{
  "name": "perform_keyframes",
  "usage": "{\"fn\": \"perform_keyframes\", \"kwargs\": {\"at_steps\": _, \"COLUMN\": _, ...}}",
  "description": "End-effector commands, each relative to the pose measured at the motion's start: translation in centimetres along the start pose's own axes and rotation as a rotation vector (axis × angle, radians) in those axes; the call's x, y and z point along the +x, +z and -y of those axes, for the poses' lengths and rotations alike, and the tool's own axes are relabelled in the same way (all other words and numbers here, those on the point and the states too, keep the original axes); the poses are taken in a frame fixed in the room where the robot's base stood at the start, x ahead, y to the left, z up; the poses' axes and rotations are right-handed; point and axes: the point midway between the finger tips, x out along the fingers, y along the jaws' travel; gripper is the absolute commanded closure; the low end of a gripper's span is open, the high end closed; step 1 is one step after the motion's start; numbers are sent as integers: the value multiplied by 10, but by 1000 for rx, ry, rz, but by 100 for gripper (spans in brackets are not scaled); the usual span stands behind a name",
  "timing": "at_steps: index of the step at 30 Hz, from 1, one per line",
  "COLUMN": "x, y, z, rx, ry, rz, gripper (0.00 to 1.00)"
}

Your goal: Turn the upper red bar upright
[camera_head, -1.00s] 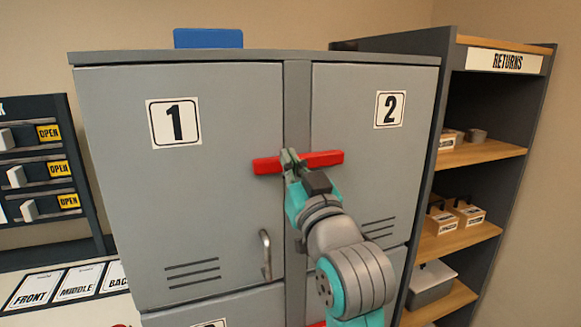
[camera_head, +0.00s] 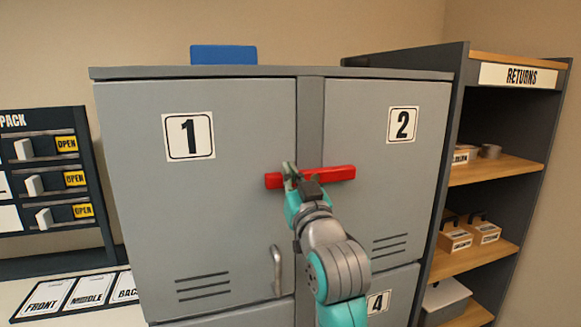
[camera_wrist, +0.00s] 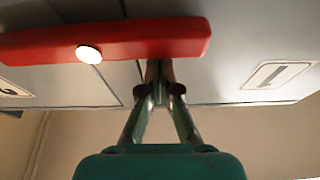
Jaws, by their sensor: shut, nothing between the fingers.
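The upper red bar (camera_head: 333,174) lies nearly level across the gap between doors 1 (camera_head: 240,140) and 2 (camera_head: 425,165), its right end slightly higher. In the wrist view the same bar (camera_wrist: 140,40) spans the top, with a white round spot on it. My gripper (camera_head: 289,172) is at the left part of the bar in the head view and covers a little of it. In the wrist view the shut, empty fingertips (camera_wrist: 160,76) are at the bar's edge, close to one end. I cannot tell whether they touch it.
A metal door handle (camera_head: 277,270) sticks out below the bar on door 1. A returns shelf (camera_head: 490,170) with boxes stands at the right. A panel with OPEN tags (camera_head: 45,180) stands at the left. A blue object (camera_head: 223,54) is on the cabinet top.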

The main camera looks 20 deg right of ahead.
Motion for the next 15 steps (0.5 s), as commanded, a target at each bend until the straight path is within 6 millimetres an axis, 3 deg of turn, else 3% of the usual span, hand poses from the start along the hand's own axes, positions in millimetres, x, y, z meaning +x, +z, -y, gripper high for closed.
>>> {"fn": "perform_keyframes", "kwargs": {"at_steps": 15, "x": -1, "y": 2, "z": 0, "rx": -27, "ry": -10, "rz": 0, "gripper": 100}}
